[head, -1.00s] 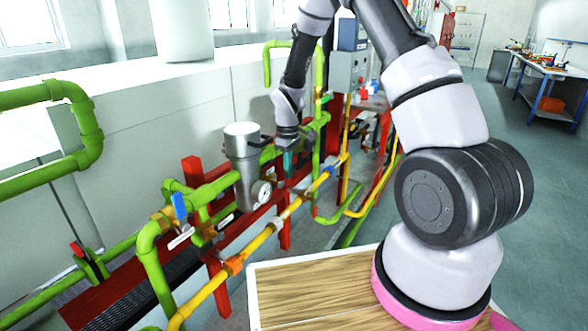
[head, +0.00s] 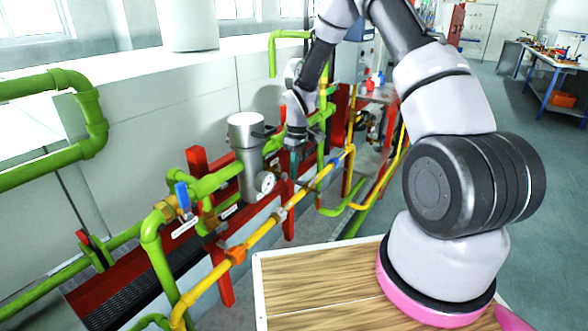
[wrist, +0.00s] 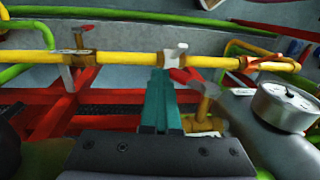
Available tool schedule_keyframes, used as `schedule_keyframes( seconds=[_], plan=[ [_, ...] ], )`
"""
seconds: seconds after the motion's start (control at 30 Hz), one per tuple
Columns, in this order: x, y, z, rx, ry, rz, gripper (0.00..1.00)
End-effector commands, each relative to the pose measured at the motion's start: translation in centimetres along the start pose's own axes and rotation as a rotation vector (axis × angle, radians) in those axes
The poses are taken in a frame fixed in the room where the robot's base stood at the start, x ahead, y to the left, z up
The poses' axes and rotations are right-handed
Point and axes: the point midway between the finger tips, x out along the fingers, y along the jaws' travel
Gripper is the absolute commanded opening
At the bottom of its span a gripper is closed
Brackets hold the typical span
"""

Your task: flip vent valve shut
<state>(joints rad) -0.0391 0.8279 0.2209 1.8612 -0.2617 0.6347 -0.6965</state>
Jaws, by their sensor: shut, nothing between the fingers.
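My gripper (head: 293,158) is shut and empty, low behind the yellow pipe and just right of the metal canister in the head view. In the wrist view, its teal fingers (wrist: 160,76) lie together, pointing at the yellow pipe. Just right of the tips is a red lever (wrist: 186,77) by a brass valve body (wrist: 206,98); whether the fingers touch it I cannot tell. A white-handled fitting (wrist: 174,54) sits on the yellow pipe just beyond the tips. No label is readable, so which valve is the vent valve I cannot tell.
A steel canister (head: 248,158) with a gauge (head: 265,183) stands close left of my gripper. A blue-handled valve (head: 183,195) and a red-handled valve (head: 83,238) are farther left. The yellow pipe (head: 262,232) crosses in front.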

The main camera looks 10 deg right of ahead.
Motion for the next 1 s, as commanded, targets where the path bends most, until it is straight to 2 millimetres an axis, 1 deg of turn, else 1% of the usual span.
schedule_keyframes(
  seconds=[0.07, 0.27, 0.7, 1.0],
  plan=[
    [0.3, -0.1, 0.0, -0.001, 0.0, -0.001, 0.0],
    [1.2, 0.0, 0.1, 0.006, 0.002, -0.142, 0.0],
    [2.4, -0.7, 0.0, 0.0, 0.0, -0.135, 0.0],
    [2.2, -0.6, 0.0, 0.0, 0.0, -0.134, 0.0]
  ],
)
